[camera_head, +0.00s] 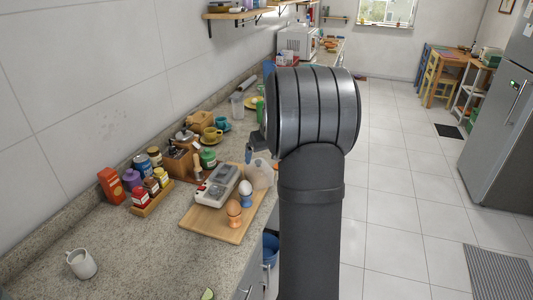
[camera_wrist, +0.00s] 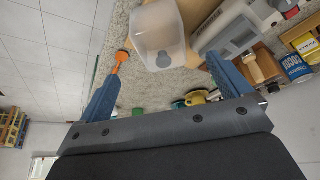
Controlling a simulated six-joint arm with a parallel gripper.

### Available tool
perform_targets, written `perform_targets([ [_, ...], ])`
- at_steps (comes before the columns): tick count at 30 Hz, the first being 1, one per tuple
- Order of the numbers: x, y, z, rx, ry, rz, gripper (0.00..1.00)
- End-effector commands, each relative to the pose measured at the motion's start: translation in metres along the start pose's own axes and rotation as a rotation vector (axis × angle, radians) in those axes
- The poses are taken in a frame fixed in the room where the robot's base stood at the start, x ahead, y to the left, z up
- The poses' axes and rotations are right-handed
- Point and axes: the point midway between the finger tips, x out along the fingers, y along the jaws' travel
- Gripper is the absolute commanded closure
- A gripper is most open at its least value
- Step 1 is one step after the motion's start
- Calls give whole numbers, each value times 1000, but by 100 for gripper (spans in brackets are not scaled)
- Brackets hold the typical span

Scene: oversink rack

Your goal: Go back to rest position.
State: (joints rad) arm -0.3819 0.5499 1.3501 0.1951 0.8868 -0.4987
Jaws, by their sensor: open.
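My gripper (camera_wrist: 165,60) shows in the wrist view with its two blue fingers wide apart and nothing held between them. A translucent plastic container (camera_wrist: 158,28) lies in view between and beyond the fingertips; I cannot tell the exact gap to it. An orange utensil-like thing (camera_wrist: 121,58) is close to the left finger. In the head view my dark arm stands over the counter's right edge, and the gripper is mostly hidden behind it. The same translucent container (camera_head: 261,173) seems to show just left of the arm.
A wooden board (camera_head: 213,222) holds a grey-white case (camera_head: 217,186) and two egg cups with eggs (camera_head: 234,212). Jars, a spice rack (camera_head: 152,200), cups and a white mug (camera_head: 81,264) share the counter. The wall bounds the left; open floor (camera_head: 400,200) lies right.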

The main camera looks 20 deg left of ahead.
Motion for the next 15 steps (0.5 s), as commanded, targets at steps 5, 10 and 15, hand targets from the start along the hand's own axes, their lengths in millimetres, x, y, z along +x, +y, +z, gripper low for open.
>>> perform_targets([
  [5, 10, 0, 0, 0, -1, -1, 5],
  [10, 36, -1, 1, 0, -3, -2, 5],
  [15, 71, 0, 1, 0, -3, -2, 5],
])
